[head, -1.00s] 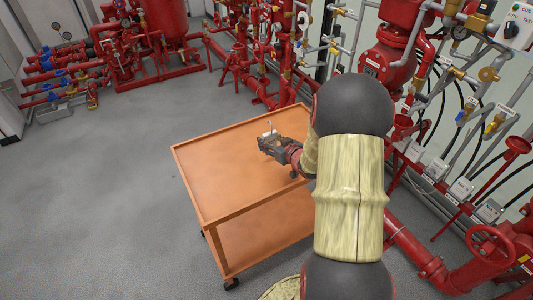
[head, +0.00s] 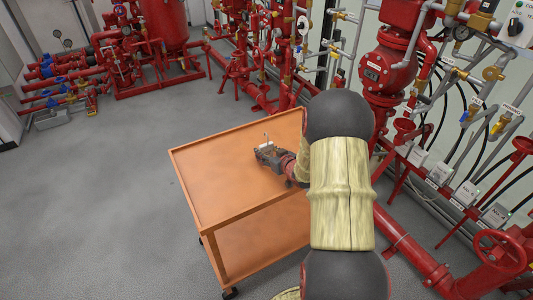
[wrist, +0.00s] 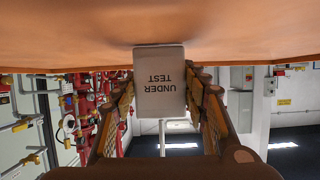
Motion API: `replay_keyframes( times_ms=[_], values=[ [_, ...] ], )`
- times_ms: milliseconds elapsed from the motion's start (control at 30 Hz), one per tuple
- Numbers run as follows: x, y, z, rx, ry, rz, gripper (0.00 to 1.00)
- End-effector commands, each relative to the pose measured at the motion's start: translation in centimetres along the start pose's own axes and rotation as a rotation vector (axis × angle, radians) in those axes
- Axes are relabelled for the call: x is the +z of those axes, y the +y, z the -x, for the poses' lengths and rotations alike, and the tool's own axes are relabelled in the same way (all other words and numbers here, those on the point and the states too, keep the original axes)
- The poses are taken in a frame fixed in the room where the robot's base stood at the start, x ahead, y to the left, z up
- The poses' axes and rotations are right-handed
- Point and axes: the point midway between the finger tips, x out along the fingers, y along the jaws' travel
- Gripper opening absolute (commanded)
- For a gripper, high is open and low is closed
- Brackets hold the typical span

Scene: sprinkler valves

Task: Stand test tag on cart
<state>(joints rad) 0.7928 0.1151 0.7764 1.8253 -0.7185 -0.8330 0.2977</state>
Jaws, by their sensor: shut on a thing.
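The test tag (wrist: 160,82) is a white block reading "UNDER TEST", with a thin pale post. In the wrist view it appears upside down between the fingers of my gripper (wrist: 162,88), which is shut on it. Its edge meets or nearly meets the cart top (wrist: 70,30), with a dark shadow there; I cannot tell if it bears on the surface. In the head view the tag (head: 266,147) is small and white, its post pointing up, at my gripper (head: 264,152) over the far right part of the orange cart (head: 215,185).
The cart top is otherwise bare, with a low raised rim and a lower shelf (head: 260,245). Red pipes and valves (head: 390,70) crowd the right and back. Grey floor (head: 90,210) is clear at left.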

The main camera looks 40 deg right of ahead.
Motion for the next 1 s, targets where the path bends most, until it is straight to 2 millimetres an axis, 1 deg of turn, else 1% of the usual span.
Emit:
replay_keyframes(
  times_ms=[67,100,400,667,800,867,967,1000],
  values=[
    [0.3,0.0,-0.1,0.0,-0.001,-0.001,0.15],
    [0.4,0.0,-0.1,0.0,-0.001,-0.001,0.45],
    [0.3,0.0,-0.1,0.0,-0.001,0.0,0.62],
    [0.3,0.0,-0.1,0.0,0.0,0.0,0.62],
    [-0.2,0.0,0.2,0.0,0.0,0.0,0.62],
    [-0.1,0.0,0.9,0.001,-0.001,-0.001,0.62],
    [-0.3,0.1,2.6,0.002,0.0,-0.002,0.62],
    [-0.3,0.1,3.4,0.002,0.0,-0.003,0.62]
  ],
)
